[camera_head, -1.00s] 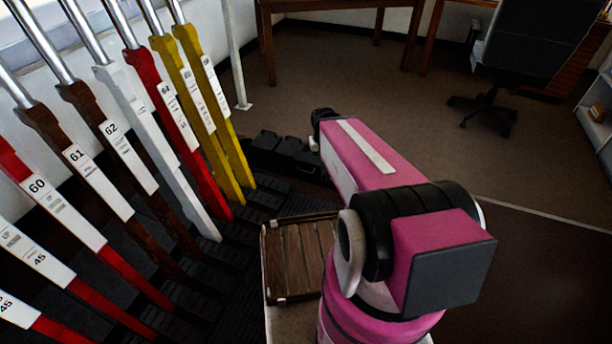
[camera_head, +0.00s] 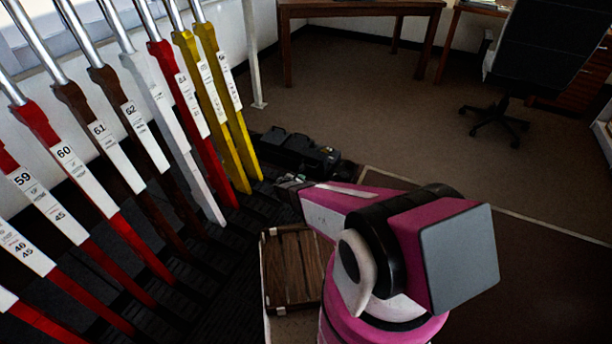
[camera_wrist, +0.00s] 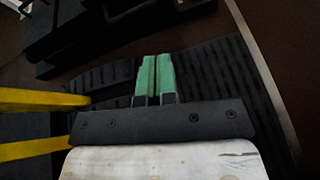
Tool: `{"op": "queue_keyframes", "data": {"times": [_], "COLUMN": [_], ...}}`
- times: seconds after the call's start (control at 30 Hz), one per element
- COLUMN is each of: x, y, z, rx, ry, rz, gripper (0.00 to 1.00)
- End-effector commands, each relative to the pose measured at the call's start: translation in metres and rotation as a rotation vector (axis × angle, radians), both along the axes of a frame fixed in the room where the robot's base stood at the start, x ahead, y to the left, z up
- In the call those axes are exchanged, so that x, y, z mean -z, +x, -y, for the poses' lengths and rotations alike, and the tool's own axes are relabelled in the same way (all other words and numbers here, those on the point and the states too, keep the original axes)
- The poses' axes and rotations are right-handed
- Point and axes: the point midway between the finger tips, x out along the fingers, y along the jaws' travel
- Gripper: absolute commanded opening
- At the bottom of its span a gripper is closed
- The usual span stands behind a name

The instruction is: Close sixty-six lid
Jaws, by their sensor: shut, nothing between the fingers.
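My gripper (camera_head: 284,182) is at the end of my pink arm, near the feet of the two yellow levers. In the wrist view its green fingertips (camera_wrist: 154,76) are together with nothing between them, above the dark ribbed floor plates. Low black boxes (camera_head: 300,152) lie on the floor just beyond my gripper. A black box (camera_wrist: 120,32) also shows at the top of the wrist view, ahead of the fingers and apart from them. I cannot read a sixty-six label or tell which part is its lid. The labels on the yellow levers (camera_head: 237,125) are too small to read.
A row of upright levers fills the left side, including the red one marked 60 (camera_head: 65,155) and the brown one marked 62 (camera_head: 133,112). A wooden slatted crate (camera_head: 290,268) stands beside my arm. A desk (camera_head: 360,8) and office chair (camera_head: 545,50) are farther back. Open floor lies right.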

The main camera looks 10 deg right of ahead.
Motion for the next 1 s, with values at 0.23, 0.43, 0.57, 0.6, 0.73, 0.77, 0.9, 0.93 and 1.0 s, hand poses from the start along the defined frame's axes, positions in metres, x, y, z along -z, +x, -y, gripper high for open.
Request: {"op": "queue_keyframes", "data": {"times": [0.23,0.43,0.57,0.6,0.73,0.77,0.9,0.93,1.0], "x": [0.033,0.042,0.050,0.053,0.062,0.064,0.067,0.064,0.060], "y": [0.012,0.028,0.047,0.053,0.071,0.076,0.093,0.096,0.102], "z": [-0.021,-0.010,0.003,0.007,0.020,0.023,0.036,0.038,0.044], "rx": [-0.154,-0.155,-0.153,-0.152,-0.153,-0.153,-0.152,-0.153,-0.152], "ry": [-0.130,-0.132,-0.131,-0.131,-0.131,-0.131,-0.129,-0.129,-0.130], "rz": [-0.054,-0.054,-0.054,-0.053,-0.053,-0.053,-0.052,-0.052,-0.052], "gripper": [0.00,0.00,0.00,0.00,0.00,0.00,0.00,0.00,0.00]}}
